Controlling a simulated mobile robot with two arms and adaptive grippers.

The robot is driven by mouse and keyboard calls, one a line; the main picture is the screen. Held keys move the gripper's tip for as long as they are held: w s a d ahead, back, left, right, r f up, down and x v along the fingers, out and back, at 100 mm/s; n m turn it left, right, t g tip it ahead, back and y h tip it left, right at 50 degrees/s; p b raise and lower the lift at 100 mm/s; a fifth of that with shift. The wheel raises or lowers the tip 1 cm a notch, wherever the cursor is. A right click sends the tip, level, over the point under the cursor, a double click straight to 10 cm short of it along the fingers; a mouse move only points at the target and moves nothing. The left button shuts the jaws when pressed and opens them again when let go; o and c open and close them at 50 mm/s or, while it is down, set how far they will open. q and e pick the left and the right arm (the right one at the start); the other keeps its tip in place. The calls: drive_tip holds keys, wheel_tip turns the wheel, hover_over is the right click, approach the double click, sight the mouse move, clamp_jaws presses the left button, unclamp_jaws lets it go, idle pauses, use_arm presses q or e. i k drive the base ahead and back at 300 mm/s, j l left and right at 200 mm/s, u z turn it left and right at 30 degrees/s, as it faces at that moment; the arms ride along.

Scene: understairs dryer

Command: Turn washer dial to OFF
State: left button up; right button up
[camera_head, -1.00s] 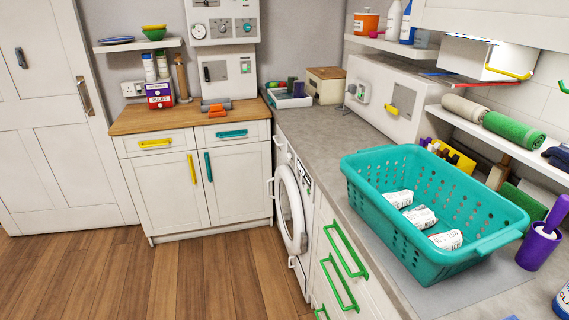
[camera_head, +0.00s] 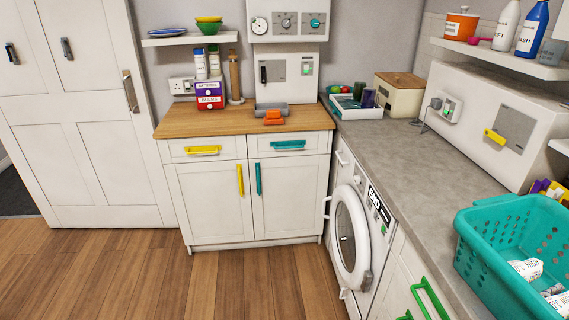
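The white front-loading washer (camera_head: 352,242) stands under the grey counter at the right, seen at a steep angle. Its round door (camera_head: 351,238) looks closed. A dark label panel (camera_head: 380,206) is on its upper front; a washer dial is not clearly readable there. The white control box (camera_head: 288,22) on the back wall carries a round gauge, a grey dial (camera_head: 289,22) and a teal dial (camera_head: 315,22). Their markings are too small to read. Neither of my grippers is in view.
A teal laundry basket (camera_head: 489,245) stands on the grey counter (camera_head: 400,150) at the right. Green drawer handles (camera_head: 432,299) stick out below it. A wood-topped cabinet (camera_head: 215,122) is at the back. The wooden floor (camera_head: 230,285) in front is clear.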

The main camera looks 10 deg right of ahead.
sight(357, 180)
drive_tip(key=i+j+u, duration=0.1)
drive_tip(key=i, duration=0.5)
drive_tip(key=i+j+u, duration=0.1)
drive_tip(key=i+j, duration=0.15)
drive_tip(key=i, duration=0.3)
drive_tip(key=i+j+u, duration=0.1)
drive_tip(key=i, duration=0.5)
